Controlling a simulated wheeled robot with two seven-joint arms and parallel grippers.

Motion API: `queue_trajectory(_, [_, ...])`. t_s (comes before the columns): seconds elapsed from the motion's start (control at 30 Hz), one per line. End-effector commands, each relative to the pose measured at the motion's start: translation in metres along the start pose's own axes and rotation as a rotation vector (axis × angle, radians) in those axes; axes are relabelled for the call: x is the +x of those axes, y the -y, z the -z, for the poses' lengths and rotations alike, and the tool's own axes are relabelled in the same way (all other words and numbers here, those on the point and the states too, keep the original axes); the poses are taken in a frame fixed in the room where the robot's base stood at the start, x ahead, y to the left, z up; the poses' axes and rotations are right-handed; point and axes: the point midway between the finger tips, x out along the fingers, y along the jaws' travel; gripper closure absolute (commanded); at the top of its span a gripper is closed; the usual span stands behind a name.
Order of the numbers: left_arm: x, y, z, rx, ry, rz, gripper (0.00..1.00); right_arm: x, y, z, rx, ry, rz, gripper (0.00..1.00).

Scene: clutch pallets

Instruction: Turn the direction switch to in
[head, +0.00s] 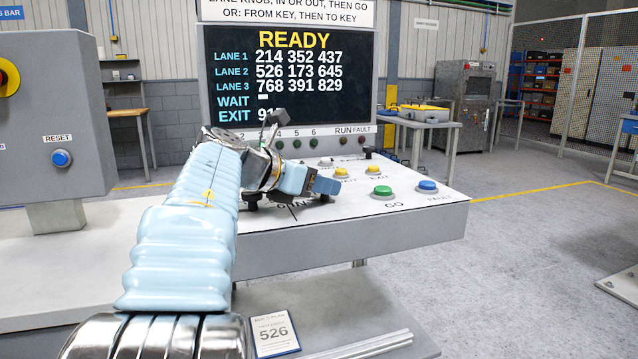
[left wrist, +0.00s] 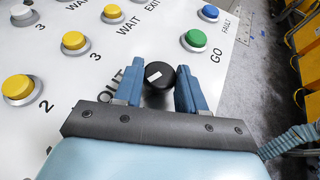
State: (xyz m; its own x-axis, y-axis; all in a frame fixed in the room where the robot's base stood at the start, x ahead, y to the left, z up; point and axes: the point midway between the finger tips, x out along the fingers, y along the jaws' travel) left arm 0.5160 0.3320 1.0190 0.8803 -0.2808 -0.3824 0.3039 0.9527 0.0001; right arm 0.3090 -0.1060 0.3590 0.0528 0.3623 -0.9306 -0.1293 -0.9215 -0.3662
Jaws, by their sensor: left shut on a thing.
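My left gripper (head: 322,187) reaches over the white sloping control panel (head: 420,210). In the left wrist view the left gripper (left wrist: 157,84) has its two blue fingers on either side of a round black knob (left wrist: 160,76), shut on it. The knob has a short white mark on its top. The word OUT is printed on the panel just left of the knob; an IN label does not show. In the head view the gripped knob is hidden behind the gripper. My right gripper is not in view.
A green GO button (head: 382,191) and a blue FAULT button (head: 428,186) lie right of the gripper. Several yellow buttons, one near EXIT (head: 373,170), stand behind. The screen (head: 290,75) reads READY. A card (head: 273,332) showing 526 lies below the panel.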

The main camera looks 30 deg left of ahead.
Motion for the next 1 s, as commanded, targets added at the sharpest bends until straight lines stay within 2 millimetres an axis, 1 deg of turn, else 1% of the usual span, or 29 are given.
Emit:
queue_trajectory(0.13, [0.0014, 0.0038, -0.0004, -0.024, -0.003, -0.066, 0.91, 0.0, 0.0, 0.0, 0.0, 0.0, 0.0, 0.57])
queue_trajectory(0.4, [0.0012, 0.0063, -0.0004, -0.136, -0.003, -0.341, 0.91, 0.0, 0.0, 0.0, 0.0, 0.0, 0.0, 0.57])
queue_trajectory(0.5, [0.0011, 0.0061, -0.0005, -0.153, 0.0, -0.373, 0.91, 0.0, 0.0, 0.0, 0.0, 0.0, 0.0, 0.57])
queue_trajectory(0.73, [0.001, 0.0057, -0.0006, -0.156, 0.001, -0.374, 0.91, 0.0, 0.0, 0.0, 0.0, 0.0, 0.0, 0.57])
queue_trajectory(0.77, [0.001, 0.0057, -0.0006, -0.156, 0.001, -0.374, 0.59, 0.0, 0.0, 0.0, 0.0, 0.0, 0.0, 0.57])
queue_trajectory(0.9, [0.001, 0.0057, -0.0006, -0.155, 0.0, -0.373, 0.37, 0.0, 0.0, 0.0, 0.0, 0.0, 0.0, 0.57])
queue_trajectory(1.0, [0.001, 0.0056, -0.0005, -0.155, 0.0, -0.373, 0.37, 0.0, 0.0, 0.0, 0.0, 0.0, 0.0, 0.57])
